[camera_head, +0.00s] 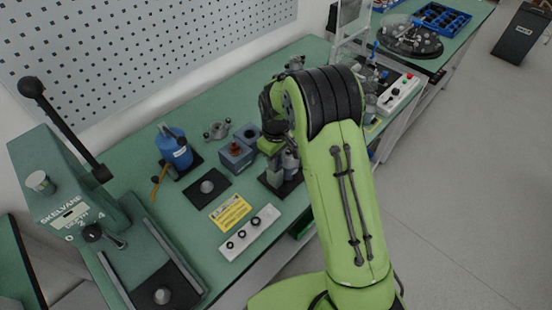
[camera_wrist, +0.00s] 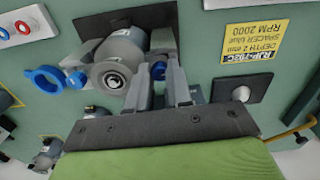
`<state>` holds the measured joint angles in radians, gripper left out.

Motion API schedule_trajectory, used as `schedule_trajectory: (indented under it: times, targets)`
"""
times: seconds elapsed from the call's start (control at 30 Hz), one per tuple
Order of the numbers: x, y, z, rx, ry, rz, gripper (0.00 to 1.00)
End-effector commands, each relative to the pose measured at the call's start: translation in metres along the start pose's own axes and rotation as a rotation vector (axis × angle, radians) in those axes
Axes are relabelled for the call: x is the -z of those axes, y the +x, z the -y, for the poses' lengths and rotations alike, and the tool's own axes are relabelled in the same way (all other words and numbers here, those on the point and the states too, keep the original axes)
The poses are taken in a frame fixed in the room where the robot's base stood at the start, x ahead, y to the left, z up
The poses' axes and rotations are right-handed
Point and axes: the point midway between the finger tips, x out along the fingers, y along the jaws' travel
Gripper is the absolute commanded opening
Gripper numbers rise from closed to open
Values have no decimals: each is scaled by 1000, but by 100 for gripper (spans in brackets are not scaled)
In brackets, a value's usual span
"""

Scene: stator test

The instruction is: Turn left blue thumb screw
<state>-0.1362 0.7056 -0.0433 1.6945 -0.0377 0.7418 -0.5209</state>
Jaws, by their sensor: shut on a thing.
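In the wrist view a grey cylindrical stator housing (camera_wrist: 118,50) with a round metal shaft end sits on a dark plate (camera_wrist: 160,16). A blue thumb screw (camera_wrist: 158,70) at its side is between the fingertips of my gripper (camera_wrist: 157,74), which is shut on it. The fingers hide part of the screw. On the housing's other side another blue screw (camera_wrist: 75,79) and a blue ring (camera_wrist: 42,80) show. In the head view the grey housing (camera_head: 291,164) is partly hidden behind my arm, and the thumb screws cannot be made out there.
A yellow label (camera_head: 230,213), a white strip with rings (camera_head: 250,232) and a dark plate with a metal knob (camera_head: 207,187) lie nearby.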

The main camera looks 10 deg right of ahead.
Motion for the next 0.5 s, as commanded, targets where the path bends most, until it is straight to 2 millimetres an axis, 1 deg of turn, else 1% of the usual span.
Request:
schedule_trajectory:
  times: [0.5]
  targets:
    - [0, 0, 0, 1, 487, -2, 0]
